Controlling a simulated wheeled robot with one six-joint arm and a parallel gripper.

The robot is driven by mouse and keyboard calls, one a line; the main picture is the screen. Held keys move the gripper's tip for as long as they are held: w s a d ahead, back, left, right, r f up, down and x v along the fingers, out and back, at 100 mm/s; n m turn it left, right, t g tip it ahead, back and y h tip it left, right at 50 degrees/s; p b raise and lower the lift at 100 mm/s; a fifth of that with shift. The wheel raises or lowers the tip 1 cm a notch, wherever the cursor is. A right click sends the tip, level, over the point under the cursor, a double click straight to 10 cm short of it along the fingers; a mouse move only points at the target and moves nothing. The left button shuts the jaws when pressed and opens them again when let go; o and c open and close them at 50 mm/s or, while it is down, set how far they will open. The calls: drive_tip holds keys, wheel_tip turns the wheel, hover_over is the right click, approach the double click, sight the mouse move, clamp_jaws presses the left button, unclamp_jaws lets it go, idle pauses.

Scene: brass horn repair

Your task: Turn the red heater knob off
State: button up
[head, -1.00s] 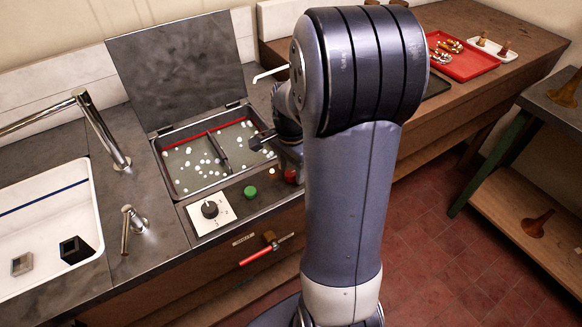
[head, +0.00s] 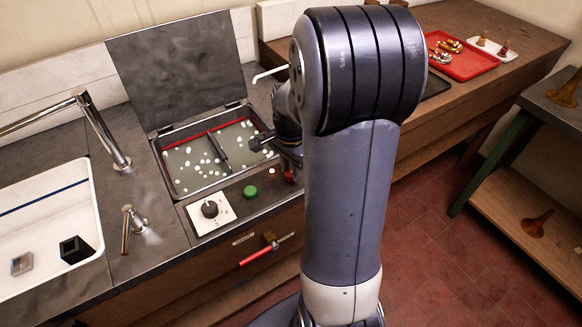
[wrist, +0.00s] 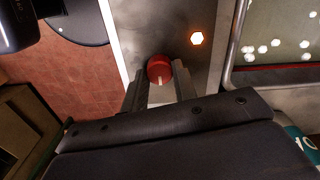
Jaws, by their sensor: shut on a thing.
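The red heater knob (wrist: 160,70) sits on the metal panel in the wrist view, with a pale pointer line on its near side. My gripper (wrist: 163,82) has its two dark fingers on either side of the knob and is shut on it. In the head view only a small part of the red knob (head: 289,176) shows beside my arm, which hides most of my gripper. An orange-white indicator light (wrist: 197,38) glows near the knob; it also shows in the head view (head: 271,171).
A green button (head: 250,192) and a black dial (head: 210,209) are on the same panel. Behind them is an open-lidded tank (head: 172,190) with floating white balls. A sink (head: 40,225) and taps are at left. A red tray (head: 462,66) is on the bench at right.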

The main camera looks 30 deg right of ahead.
drive_tip(key=shift+n, duration=0.3)
drive_tip(key=n, duration=0.4)
drive_tip(key=shift+w, duration=0.1)
drive_tip(key=n, duration=0.9)
drive_tip(key=shift+a, duration=0.1)
drive_tip(key=shift+n, duration=2.1)
drive_tip(key=o, duration=1)
